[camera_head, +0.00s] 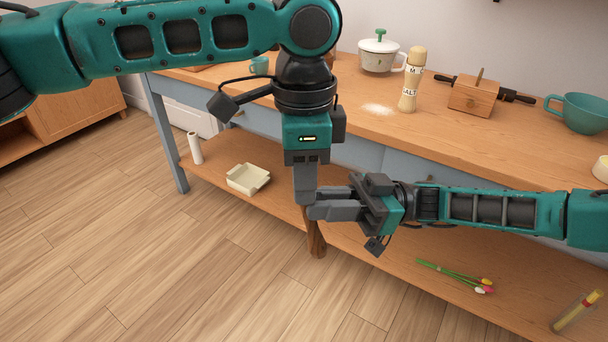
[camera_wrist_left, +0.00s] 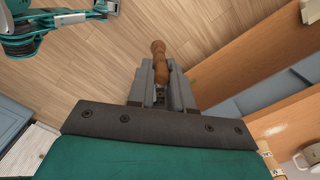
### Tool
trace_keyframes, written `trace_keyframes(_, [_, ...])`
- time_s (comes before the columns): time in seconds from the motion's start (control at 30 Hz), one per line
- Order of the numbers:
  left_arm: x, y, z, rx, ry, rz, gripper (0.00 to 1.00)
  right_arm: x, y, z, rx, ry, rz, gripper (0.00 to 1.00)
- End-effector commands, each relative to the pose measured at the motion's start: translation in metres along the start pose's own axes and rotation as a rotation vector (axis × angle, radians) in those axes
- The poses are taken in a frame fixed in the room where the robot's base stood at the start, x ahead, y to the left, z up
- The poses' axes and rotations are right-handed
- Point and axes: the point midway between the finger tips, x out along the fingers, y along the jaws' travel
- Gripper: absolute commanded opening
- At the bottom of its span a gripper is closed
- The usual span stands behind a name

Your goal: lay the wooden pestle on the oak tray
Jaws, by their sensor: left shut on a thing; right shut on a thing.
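The wooden pestle (camera_head: 316,240) is brown and hangs below my two gripper heads in the head view, its upper part hidden by fingers. In the left wrist view the pestle (camera_wrist_left: 159,62) shows between the fingers, its knobbed end pointing away. My left gripper (camera_head: 304,194) points down and is shut on the pestle. My right gripper (camera_head: 314,212) comes in from the right, just below the left fingertips, and is also shut on the pestle. A flat wooden edge (camera_head: 192,68) lies at the worktop's far left, mostly behind my left arm; I cannot tell whether it is the oak tray.
The worktop (camera_head: 350,122) holds a teal cup (camera_head: 259,66), a lidded pot (camera_head: 379,56), a salt mill (camera_head: 411,82), a wooden box (camera_head: 473,97) and a teal bowl (camera_head: 582,112). The lower shelf holds a cream dish (camera_head: 248,179) and flowers (camera_head: 455,275). Floor in front is clear.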

Motion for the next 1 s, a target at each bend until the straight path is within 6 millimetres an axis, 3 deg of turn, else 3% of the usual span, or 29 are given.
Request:
trace_keyframes(0.07, [0.000, 0.001, 0.000, 0.001, 0.000, 0.001, 0.00, 0.000, 0.001, 0.000, 0.000, 0.000, 0.002, 0.00])
trace_keyframes(0.1, [0.000, 0.001, 0.000, 0.001, 0.001, 0.001, 0.00, 0.000, 0.001, 0.000, 0.000, 0.000, 0.002, 0.20])
trace_keyframes(0.4, [0.000, 0.000, 0.000, 0.001, 0.001, 0.000, 0.00, 0.000, 0.000, 0.000, 0.000, 0.000, 0.001, 0.49])
trace_keyframes(0.73, [0.000, 0.000, 0.000, 0.001, 0.001, 0.000, 0.00, -0.005, 0.001, 0.000, 0.000, -0.001, 0.003, 0.49])
trace_keyframes(0.87, [0.000, 0.000, 0.000, 0.001, 0.001, 0.000, 0.00, -0.024, 0.001, 0.000, 0.000, -0.003, 0.006, 0.49])
trace_keyframes(1.0, [0.000, 0.000, 0.000, 0.001, 0.000, 0.000, 0.00, -0.054, 0.001, 0.000, -0.001, -0.004, 0.007, 0.49])
